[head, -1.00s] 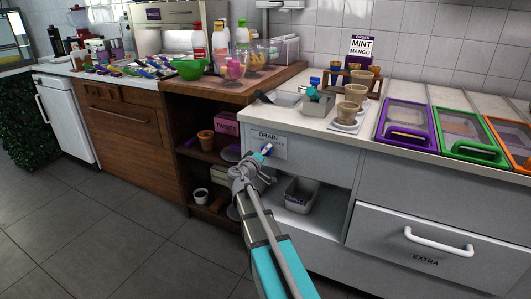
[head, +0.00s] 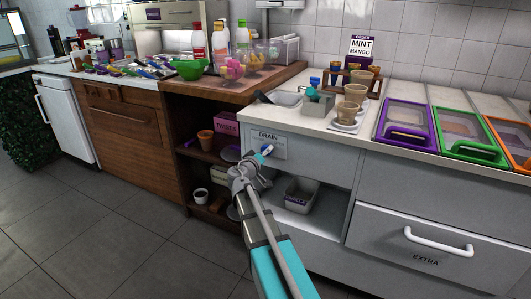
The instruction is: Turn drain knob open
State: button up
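The drain knob (head: 267,150), small with blue and white parts, sits on the grey counter front by a label (head: 268,138) reading "DRAIN". My gripper (head: 252,164) is just below and left of the knob, in front of the panel. The gripper is small and grey here, and its fingers blend together, so I cannot tell whether they are open or shut, or whether they touch the knob. My arm hides part of the area below the panel.
A grey bin (head: 301,193) stands on the open shelf under the panel. Wooden shelves with cups are to the left. A drawer marked "EXTRA" (head: 425,240) is to the right. Several lidded tubs line the counter above. The floor at left is clear.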

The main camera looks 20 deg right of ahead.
jog(key=o, duration=0.3)
jog(key=shift+o, duration=0.2)
jog(key=shift+s+a, duration=0.1)
jog(key=v, duration=1.1)
jog(key=shift+s+a, duration=0.3)
jog(key=shift+f, duration=0.1)
